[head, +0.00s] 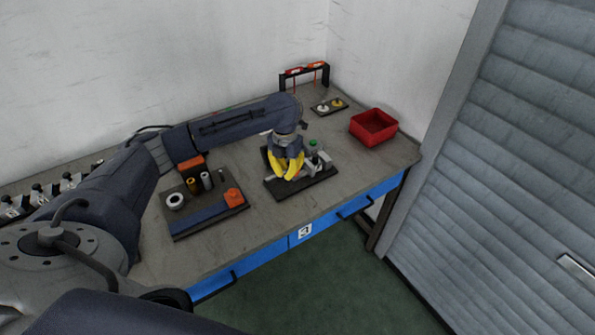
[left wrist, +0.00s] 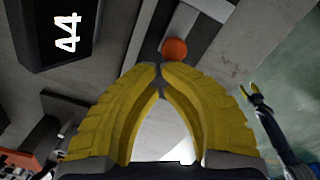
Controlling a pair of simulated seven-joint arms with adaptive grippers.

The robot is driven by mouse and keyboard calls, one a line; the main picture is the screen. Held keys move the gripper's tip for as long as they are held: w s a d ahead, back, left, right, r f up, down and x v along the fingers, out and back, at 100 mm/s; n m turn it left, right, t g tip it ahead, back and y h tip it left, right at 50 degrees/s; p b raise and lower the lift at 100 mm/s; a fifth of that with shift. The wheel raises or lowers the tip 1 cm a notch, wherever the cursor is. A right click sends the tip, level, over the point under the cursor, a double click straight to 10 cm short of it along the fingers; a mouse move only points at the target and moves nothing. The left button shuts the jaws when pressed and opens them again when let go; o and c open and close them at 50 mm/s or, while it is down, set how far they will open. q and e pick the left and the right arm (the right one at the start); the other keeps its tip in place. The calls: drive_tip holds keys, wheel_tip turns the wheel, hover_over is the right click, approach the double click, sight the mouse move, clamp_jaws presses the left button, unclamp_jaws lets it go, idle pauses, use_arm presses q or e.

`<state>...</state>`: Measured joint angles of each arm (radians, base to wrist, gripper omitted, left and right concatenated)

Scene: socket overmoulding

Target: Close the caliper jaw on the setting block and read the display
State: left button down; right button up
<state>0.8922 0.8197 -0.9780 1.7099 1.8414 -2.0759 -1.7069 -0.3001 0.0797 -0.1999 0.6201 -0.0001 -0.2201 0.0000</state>
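My left gripper (head: 287,172) has yellow fingers and is over the dark board (head: 320,188) holding the measuring parts in the head view. In the left wrist view its fingertips (left wrist: 161,68) meet, with nothing clearly held between them. A grey caliper-like part (head: 318,162) is on the board, partly hidden by the gripper. A red-orange knob (left wrist: 175,49) shows just beyond the fingertips. A dark panel (left wrist: 62,32) carries white marks like a sideways 44. I cannot clearly make out the setting block.
A dark tray (head: 205,215) with a white ring, small cylinders and an orange part is left of the board. A red bin (head: 373,127) and a small rack (head: 304,75) stand farther back. Bare bench top (head: 385,160) lies right of the board.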

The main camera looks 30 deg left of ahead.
use_arm(q)
drive_tip(key=shift+w+d, duration=0.35)
drive_tip(key=shift+w, duration=0.3)
idle(0.9)
wheel_tip(320, 180, up, 8)
idle(1.2)
